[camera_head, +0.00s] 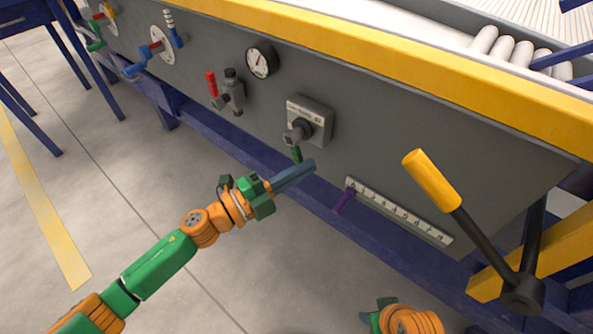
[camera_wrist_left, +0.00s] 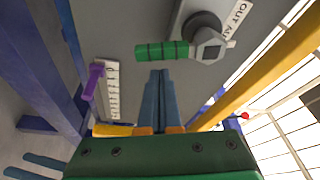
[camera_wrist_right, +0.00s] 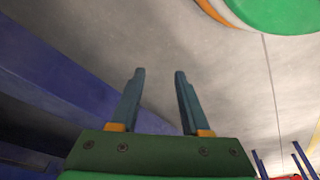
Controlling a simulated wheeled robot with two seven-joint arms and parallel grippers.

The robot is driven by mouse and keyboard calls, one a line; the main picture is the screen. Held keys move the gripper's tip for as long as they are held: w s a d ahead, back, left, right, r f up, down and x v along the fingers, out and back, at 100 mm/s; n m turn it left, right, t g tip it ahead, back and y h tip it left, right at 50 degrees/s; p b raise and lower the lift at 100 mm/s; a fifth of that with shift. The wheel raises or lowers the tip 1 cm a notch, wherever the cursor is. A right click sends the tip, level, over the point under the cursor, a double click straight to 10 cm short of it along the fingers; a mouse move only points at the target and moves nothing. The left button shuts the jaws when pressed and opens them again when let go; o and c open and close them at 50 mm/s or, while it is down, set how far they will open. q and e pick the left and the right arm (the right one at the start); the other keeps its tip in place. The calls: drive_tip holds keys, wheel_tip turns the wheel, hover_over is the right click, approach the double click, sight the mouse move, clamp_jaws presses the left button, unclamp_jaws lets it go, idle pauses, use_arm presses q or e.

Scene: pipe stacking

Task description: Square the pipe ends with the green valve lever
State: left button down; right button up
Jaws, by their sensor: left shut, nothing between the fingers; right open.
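The green valve lever (camera_head: 297,154) hangs down from a grey valve hub on a square plate (camera_head: 322,116) on the machine's side panel. In the left wrist view the green lever (camera_wrist_left: 162,51) lies across, just beyond the fingertips. My left gripper (camera_head: 311,166) is shut and empty, its fingertips just below the lever's end in the head view; I cannot tell whether they touch it. My right gripper (camera_wrist_right: 158,75) is open and empty, facing bare floor in its wrist view. Several pale pipes (camera_head: 505,48) lie in the trough at the top right, their ends partly showing.
A purple slider (camera_head: 345,197) sits at the left end of a white scale (camera_head: 400,212). A yellow-gripped black lever (camera_head: 432,180) stands at the right. A red-handled valve (camera_head: 212,84), a gauge (camera_head: 262,61) and a blue-handled crank (camera_head: 140,66) are on the panel. A yellow rail (camera_head: 390,62) runs above.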

use_arm(q)
drive_tip(key=shift+w+a+f, duration=0.2)
drive_tip(key=shift+w+a, duration=0.15)
drive_tip(key=shift+a, duration=0.2)
use_arm(e)
drive_tip(key=shift+v, duration=0.75)
use_arm(q)
drive_tip(key=shift+w, duration=0.1)
use_arm(e)
drive_tip(key=shift+w+f, duration=0.1)
drive_tip(key=shift+f, duration=0.05)
use_arm(q)
drive_tip(key=shift+a+f+m, duration=0.1)
drive_tip(key=shift+a+m, duration=0.05)
drive_tip(key=shift+m, duration=0.25)
use_arm(e)
drive_tip(key=shift+f, duration=0.25)
